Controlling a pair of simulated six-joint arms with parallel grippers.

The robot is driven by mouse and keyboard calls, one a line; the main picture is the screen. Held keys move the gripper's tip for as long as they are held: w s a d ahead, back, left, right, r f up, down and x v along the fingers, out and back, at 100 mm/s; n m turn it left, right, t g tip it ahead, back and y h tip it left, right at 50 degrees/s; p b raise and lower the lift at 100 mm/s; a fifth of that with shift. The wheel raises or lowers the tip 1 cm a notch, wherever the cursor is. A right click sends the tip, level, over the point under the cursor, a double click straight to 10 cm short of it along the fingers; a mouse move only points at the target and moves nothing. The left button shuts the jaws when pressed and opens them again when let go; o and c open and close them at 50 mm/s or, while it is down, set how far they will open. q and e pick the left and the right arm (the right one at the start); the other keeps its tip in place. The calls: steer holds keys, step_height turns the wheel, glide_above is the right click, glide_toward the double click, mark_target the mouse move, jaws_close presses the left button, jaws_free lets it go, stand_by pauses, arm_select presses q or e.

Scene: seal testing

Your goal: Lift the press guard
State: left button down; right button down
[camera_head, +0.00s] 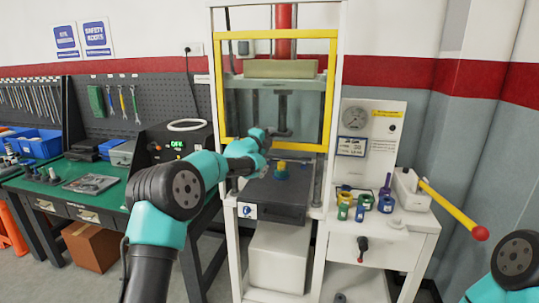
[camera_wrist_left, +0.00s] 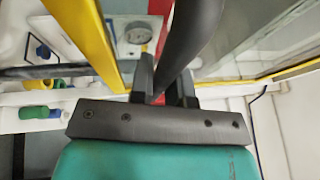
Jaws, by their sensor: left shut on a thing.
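The press guard (camera_head: 331,95) is a clear panel in a yellow frame on the front of the white press. Its lower bar is just above the press bed, and its yellow frame also crosses the left wrist view (camera_wrist_left: 88,38). My left gripper (camera_head: 268,133) is at the lower part of the guard. In the left wrist view my left gripper (camera_wrist_left: 167,88) is shut around a dark curved bar (camera_wrist_left: 187,40), which appears to be the guard's handle. The fingers partly hide the grip. My right gripper is out of view.
A dark block with a yellow-and-green part (camera_head: 281,170) sits below the guard. Coloured fittings (camera_head: 362,203) and a lever with a red knob (camera_head: 452,208) are on the side table at right. A green workbench (camera_head: 70,200) stands left.

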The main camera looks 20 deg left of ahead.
arm_select(q)
steer(key=shift+r, duration=1.9)
steer(key=c, duration=1.1)
jaws_free()
steer(key=shift+f, duration=0.1)
steer(key=shift+s, duration=0.1)
steer(key=v, duration=1.7)
steer(key=shift+a, duration=0.15)
